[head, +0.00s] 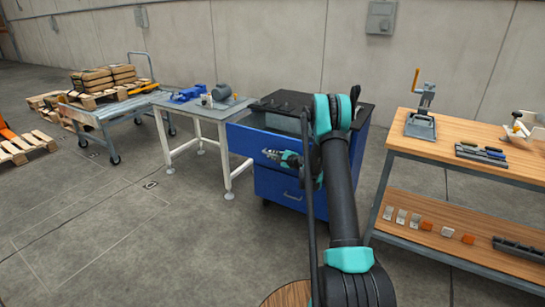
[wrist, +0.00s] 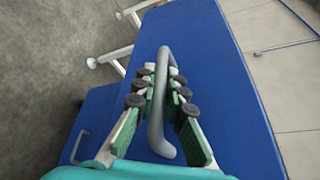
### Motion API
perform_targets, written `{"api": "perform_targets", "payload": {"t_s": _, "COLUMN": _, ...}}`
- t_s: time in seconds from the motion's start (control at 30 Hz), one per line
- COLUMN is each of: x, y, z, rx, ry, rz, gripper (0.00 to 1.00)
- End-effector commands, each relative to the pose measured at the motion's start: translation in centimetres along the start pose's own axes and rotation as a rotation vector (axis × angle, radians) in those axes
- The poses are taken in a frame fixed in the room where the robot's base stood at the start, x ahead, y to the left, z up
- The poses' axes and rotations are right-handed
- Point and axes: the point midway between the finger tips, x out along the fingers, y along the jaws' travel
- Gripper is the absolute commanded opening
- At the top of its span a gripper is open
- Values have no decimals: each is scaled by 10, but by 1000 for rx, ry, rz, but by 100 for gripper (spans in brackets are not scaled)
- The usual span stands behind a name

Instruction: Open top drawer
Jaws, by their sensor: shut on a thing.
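The blue drawer cabinet (head: 280,188) has a dark top and stands in the middle of the head view. Its top drawer (head: 245,138) is pulled out, and part of the grey inside shows behind the front. In the wrist view the blue top drawer front (wrist: 215,75) fills the middle, with a grey bar handle (wrist: 163,125) running along it. My gripper (wrist: 160,92) has its fingers on both sides of this handle and is shut on it. In the head view my gripper (head: 272,155) is at the drawer front; the handle there is hidden by the fingers.
A lower drawer has a handle (head: 292,197). A grey table (head: 215,107) with blue and grey parts stands at the left, beyond it a cart (head: 112,110) with boxes. A wooden workbench (head: 460,160) stands at the right. Floor in front of the cabinet is clear.

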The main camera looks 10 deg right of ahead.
Motion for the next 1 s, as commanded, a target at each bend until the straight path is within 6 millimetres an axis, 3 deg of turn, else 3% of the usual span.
{"api": "perform_targets", "payload": {"t_s": 0.07, "x": -1, "y": 0, "z": -2, "rx": -1, "ry": 3, "rz": -1, "gripper": 0}}
{"api": "perform_targets", "payload": {"t_s": 0.1, "x": -1, "y": 0, "z": -2, "rx": -1, "ry": 3, "rz": -1, "gripper": 15}}
{"api": "perform_targets", "payload": {"t_s": 0.27, "x": -1, "y": 0, "z": -1, "rx": 0, "ry": 2, "rz": 0, "gripper": 32}}
{"api": "perform_targets", "payload": {"t_s": 0.67, "x": -9, "y": 0, "z": -1, "rx": 0, "ry": 2, "rz": -1, "gripper": 32}}
{"api": "perform_targets", "payload": {"t_s": 1.0, "x": -74, "y": 0, "z": -1, "rx": 0, "ry": 3, "rz": -1, "gripper": 32}}
